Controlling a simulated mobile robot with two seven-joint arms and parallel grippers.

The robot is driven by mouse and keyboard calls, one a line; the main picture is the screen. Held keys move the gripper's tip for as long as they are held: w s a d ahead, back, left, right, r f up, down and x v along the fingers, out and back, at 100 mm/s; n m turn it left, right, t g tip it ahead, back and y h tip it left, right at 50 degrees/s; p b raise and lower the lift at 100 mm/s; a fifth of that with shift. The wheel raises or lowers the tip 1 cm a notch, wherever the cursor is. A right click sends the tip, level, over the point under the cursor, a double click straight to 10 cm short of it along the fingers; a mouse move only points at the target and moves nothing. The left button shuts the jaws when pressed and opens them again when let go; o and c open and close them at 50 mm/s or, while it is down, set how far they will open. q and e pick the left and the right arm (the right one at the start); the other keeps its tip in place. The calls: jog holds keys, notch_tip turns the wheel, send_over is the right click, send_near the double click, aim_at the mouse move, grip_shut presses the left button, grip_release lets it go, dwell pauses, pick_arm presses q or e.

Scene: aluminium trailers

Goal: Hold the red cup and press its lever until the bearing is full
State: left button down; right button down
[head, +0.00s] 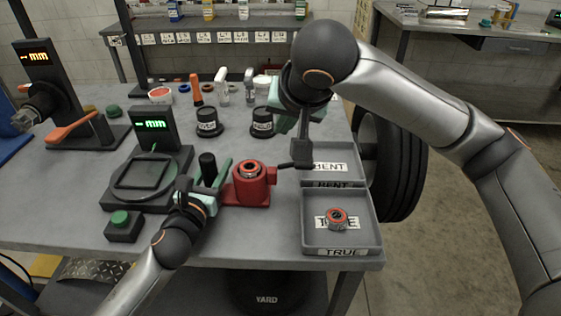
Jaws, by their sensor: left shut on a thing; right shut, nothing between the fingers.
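The red cup (252,186) stands on the grey bench at the middle, with a ring-shaped bearing (250,170) in its top. How full the bearing is cannot be made out. A short dark lever (286,165) sticks out from the cup's right side. My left gripper (207,196) is at the cup's left side, shut on the cup; its exact grip is partly hidden. My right gripper (302,152) points down from above, shut and empty, its dark tips close to the lever's end. I cannot tell whether they touch it.
A tray marked TRUE (310,239) holds a red-and-metal ring (337,218). The tray marked BENT (350,160) is behind it. A gauge reading mm (153,127) and a green button box (122,226) stand left. Black pots (208,124) stand behind.

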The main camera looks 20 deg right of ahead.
pick_arm(q)
jog(key=shift+c, duration=1.9)
grip_release()
jog(key=shift+s, duration=0.1)
jog(key=v, duration=1.2)
